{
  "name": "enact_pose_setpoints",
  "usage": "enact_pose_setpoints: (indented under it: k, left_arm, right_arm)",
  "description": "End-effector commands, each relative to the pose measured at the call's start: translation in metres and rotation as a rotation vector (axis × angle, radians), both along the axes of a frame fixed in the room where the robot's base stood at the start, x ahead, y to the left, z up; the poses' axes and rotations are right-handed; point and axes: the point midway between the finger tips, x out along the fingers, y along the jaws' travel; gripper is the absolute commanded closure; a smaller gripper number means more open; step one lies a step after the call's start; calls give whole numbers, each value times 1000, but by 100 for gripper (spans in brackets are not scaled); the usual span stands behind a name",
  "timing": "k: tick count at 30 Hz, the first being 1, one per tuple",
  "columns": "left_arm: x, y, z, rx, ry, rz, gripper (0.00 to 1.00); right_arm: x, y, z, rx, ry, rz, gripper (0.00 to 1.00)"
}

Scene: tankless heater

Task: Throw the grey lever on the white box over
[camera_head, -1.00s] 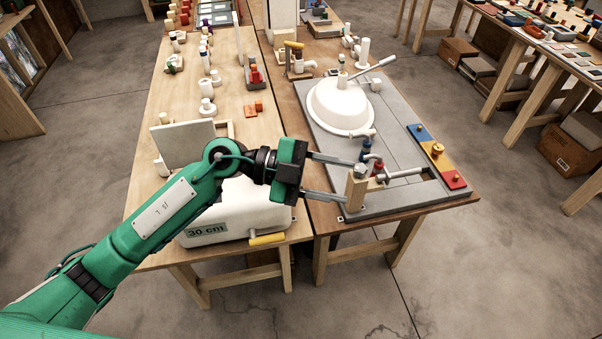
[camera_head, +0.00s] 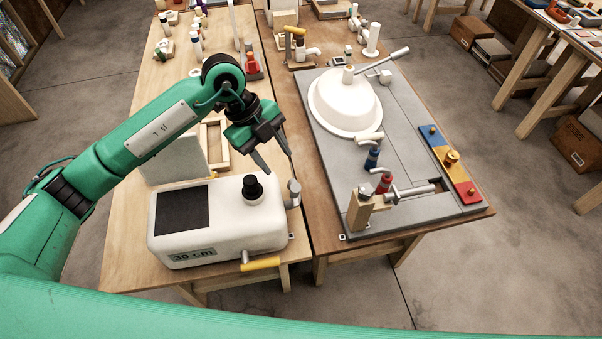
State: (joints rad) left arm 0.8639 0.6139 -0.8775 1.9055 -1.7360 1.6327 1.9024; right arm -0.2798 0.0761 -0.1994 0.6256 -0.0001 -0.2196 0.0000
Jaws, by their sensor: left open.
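The white box (camera_head: 215,232), marked "30 cm", sits on the near end of the left wooden table, with a black panel and a black knob (camera_head: 253,188) on top. A short grey lever (camera_head: 293,194) with a thick round end stands at its right side. My left gripper (camera_head: 281,165) is open and empty, its fingers pointing down just above and slightly behind the lever. Whether a finger touches the lever cannot be told. My right gripper is not in view.
A yellow-handled lever (camera_head: 261,263) sticks out at the box's front. To the right, a grey board (camera_head: 405,140) carries a white dome (camera_head: 344,103), red and blue valves and a wooden post (camera_head: 360,208). An upright grey panel (camera_head: 175,160) stands behind the box.

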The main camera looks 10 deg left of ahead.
Motion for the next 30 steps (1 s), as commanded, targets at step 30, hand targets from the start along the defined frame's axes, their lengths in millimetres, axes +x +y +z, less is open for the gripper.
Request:
enact_pose_setpoints:
  k: [30]
  left_arm:
    - [-16,-55,-125,4,1,0,55]
  right_arm:
    - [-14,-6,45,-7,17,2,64]
